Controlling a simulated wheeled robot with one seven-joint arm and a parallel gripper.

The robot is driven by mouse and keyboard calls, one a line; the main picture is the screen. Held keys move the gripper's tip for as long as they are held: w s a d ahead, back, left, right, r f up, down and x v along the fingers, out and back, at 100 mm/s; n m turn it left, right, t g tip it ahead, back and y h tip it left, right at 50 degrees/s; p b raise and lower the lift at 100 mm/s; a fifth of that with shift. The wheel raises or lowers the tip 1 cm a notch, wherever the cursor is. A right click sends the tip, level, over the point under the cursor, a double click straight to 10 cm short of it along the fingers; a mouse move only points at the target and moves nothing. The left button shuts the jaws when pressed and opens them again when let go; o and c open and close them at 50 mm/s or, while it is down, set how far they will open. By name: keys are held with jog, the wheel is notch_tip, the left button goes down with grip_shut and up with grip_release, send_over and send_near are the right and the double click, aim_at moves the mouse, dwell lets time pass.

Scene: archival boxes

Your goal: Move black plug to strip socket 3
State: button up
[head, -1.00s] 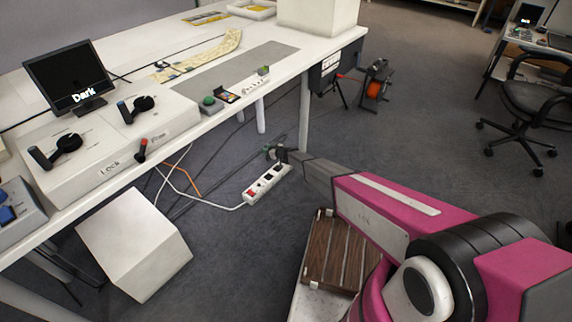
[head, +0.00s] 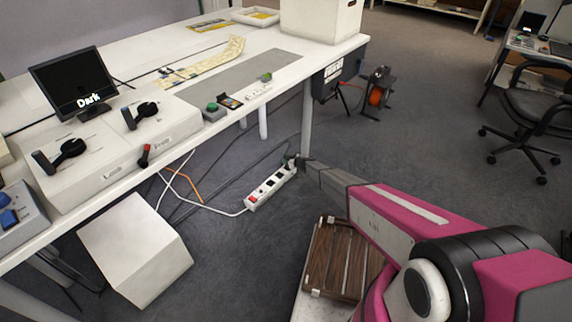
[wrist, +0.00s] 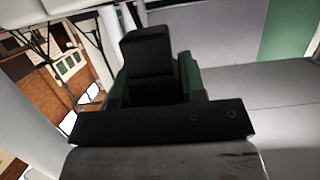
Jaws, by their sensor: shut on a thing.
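The white power strip (head: 260,194) lies on the carpet under the table's front edge, with a red switch at its near end and dark spots along its top. A white cable runs left from it. My gripper (head: 298,161) is at the strip's far end in the head view, small and partly hidden by its own arm. In the wrist view, the green-edged fingers of my gripper (wrist: 150,85) are shut on the black plug (wrist: 147,50). I cannot tell whether the plug touches the strip or which socket it is over.
The white table (head: 190,135) overhangs to the left, with a table leg (head: 306,118) just behind my gripper. A white box (head: 135,250) stands on the floor at lower left. Orange and dark cables lie beneath the table. Carpet is free to the right.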

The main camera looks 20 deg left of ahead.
jog(key=shift+f, duration=1.6)
jog(key=shift+f, duration=0.1)
jog(key=o, duration=0.9)
